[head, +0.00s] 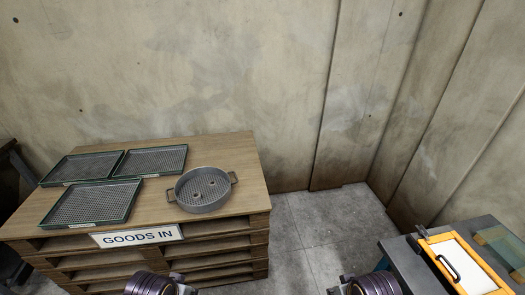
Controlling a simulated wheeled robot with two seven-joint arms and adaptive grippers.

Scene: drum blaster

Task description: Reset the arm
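Only a dark purple-banded part of each of my arms shows at the bottom edge, one left of centre and one right of centre. The fingers of both grippers are outside the picture, so their state and anything in them are hidden. No visible part of my arms touches the pallet stack or the orange-framed item.
A wooden pallet stack (232,160) with a GOODS IN sign (138,236) bears three mesh trays (92,204) and a round two-handled metal basket (203,187). A grey table (408,262) at right holds an orange-framed item (440,238). Concrete floor (325,225) lies clear between.

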